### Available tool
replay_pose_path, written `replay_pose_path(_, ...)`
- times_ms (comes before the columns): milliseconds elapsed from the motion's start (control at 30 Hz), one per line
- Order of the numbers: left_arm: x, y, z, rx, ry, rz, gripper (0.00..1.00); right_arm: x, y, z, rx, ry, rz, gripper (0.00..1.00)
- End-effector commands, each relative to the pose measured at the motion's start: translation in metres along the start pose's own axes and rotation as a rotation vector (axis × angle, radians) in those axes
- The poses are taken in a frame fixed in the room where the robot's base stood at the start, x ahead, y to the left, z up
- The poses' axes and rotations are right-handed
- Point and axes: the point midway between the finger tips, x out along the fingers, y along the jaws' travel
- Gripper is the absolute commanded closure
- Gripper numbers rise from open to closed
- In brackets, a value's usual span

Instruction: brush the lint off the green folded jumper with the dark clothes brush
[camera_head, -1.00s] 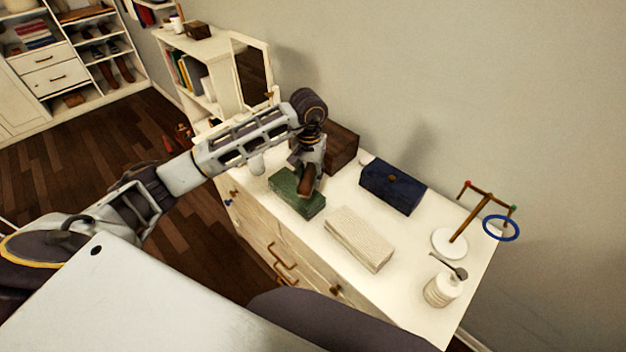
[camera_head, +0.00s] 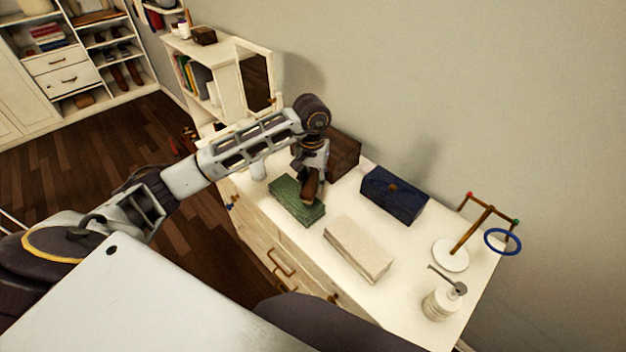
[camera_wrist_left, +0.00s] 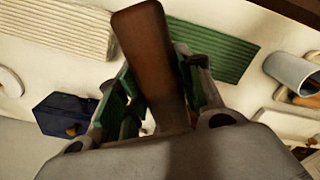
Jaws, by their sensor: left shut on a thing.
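The green folded jumper (camera_head: 291,198) lies on the white dresser top, and it also shows in the left wrist view (camera_wrist_left: 215,48). My left gripper (camera_head: 314,172) is shut on the dark brown clothes brush (camera_head: 309,188). It holds the brush over the right end of the jumper in the head view. The brush (camera_wrist_left: 147,50) stands out between the fingers in the left wrist view. I cannot tell whether the brush touches the cloth; its bristles are hidden. No lint can be made out. My right gripper is not in view.
A cream folded cloth (camera_head: 357,247) lies right of the jumper. Behind stand a dark blue box (camera_head: 393,195) and a brown wooden box (camera_head: 344,153). A stand (camera_head: 452,254) with a blue ring (camera_head: 502,242) and a white dispenser bottle (camera_head: 441,304) are at the right end.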

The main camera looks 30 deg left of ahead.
Motion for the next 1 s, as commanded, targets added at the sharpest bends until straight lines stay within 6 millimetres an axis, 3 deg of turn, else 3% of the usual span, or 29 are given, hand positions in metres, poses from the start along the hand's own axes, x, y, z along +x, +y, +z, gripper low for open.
replay_pose_path(367,0.006,0.000,0.000,0.000,0.000,0.001,0.89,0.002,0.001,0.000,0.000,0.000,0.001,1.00)
replay_pose_path(1000,0.050,0.000,0.000,-0.001,0.000,0.002,0.90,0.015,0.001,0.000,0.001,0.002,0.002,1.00)
